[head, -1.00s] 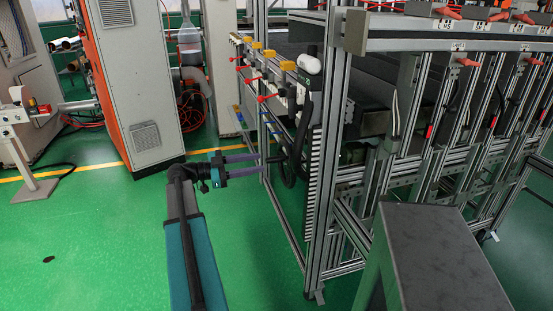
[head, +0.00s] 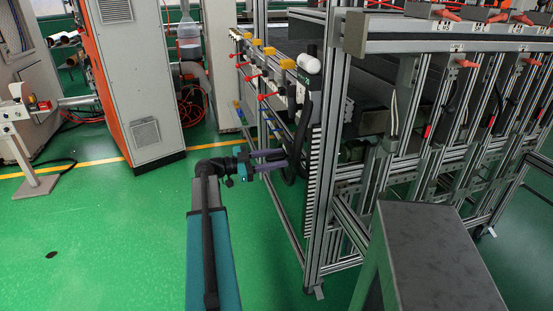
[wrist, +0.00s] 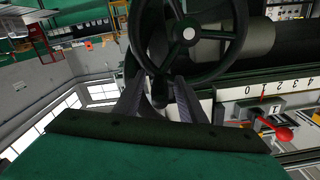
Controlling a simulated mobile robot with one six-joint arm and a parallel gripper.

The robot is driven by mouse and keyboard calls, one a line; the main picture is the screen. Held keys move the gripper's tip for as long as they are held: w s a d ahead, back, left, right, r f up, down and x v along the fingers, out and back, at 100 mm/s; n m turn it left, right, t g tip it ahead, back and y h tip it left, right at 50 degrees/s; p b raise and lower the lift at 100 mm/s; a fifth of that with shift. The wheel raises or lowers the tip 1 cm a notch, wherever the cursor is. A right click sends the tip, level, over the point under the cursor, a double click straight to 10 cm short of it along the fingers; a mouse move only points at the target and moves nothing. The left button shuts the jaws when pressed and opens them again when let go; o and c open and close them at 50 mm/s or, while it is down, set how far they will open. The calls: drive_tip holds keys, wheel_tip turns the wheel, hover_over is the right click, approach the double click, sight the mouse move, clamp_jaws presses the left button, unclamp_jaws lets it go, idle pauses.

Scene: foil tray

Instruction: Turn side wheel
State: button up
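The side wheel (wrist: 190,63) is a dark hand wheel with spokes and a pale hub, at the top middle of the wrist view. My gripper (wrist: 160,82) reaches toward it from below. Its two grey fingers stand apart, with their tips at the lower part of the rim. I cannot tell whether the tips touch the rim. In the head view my gripper (head: 282,160) is at the left side of the metal frame rack (head: 313,200). There the wheel is hard to tell from the dark parts and hose around the fingertips.
A red-handled part (wrist: 283,133) and a white number scale (wrist: 262,90) are right of the wheel. In the head view, red levers (head: 262,97) line the rack's side. A grey-orange cabinet (head: 130,80) stands behind.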

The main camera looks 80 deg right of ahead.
clamp_jaws()
drive_tip(key=shift+a+f+b, duration=0.15)
drive_tip(key=shift+f+b, duration=0.1)
drive_tip(key=shift+b, duration=0.65)
